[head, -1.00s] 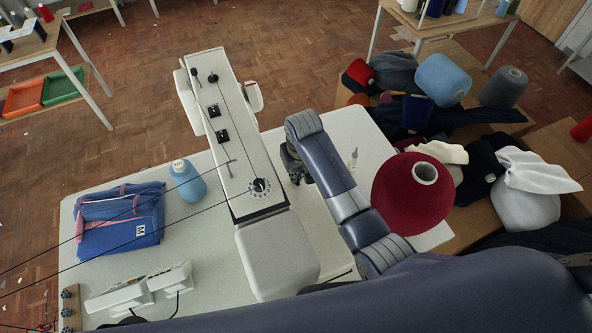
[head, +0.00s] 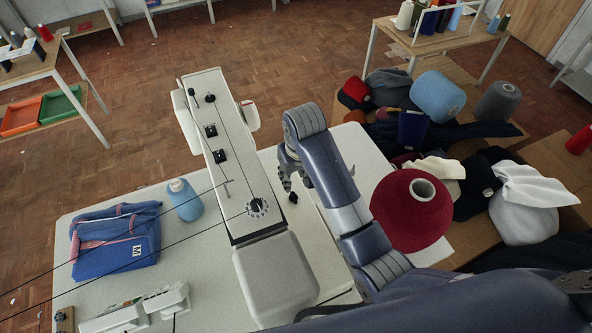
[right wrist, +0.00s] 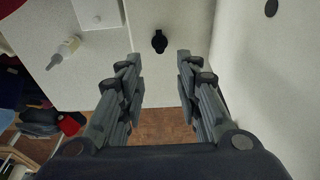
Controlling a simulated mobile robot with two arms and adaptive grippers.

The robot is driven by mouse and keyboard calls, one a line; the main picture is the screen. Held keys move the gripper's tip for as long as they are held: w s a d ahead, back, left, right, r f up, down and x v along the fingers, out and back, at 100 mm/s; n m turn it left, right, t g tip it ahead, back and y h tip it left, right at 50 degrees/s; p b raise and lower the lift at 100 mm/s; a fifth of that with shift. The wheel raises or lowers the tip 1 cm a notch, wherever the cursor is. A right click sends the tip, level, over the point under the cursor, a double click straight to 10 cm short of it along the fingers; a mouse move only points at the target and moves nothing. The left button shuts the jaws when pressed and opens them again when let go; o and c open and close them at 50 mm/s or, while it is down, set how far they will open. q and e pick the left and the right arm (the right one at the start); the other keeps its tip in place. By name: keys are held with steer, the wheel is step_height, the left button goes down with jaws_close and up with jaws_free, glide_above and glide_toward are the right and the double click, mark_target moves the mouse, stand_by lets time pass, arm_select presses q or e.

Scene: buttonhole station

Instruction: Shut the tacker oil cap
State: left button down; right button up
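The white tacker machine (head: 232,150) stands on the pale table (head: 210,238). A small black part that looks like the oil cap (head: 293,197) is on the pale surface just right of the machine. It also shows in the right wrist view (right wrist: 159,41), beyond and between my fingertips. I cannot tell whether it is open or shut. My right gripper (head: 287,178) points down beside the machine, partly hidden by its own arm. In the right wrist view my right gripper (right wrist: 159,68) is open and empty, with the cap apart from both fingers. My left gripper is not in view.
A large crimson yarn cone (head: 408,212) is right of my arm. A blue cone (head: 184,200) and folded blue garment (head: 117,238) are left of the machine. Threads cross above the table.

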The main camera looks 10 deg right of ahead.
steer(key=shift+s+r, duration=0.2)
steer(key=shift+r, duration=0.7)
steer(key=shift+s+r, duration=0.15)
steer(key=shift+r, duration=0.7)
steer(key=shift+d, duration=0.1)
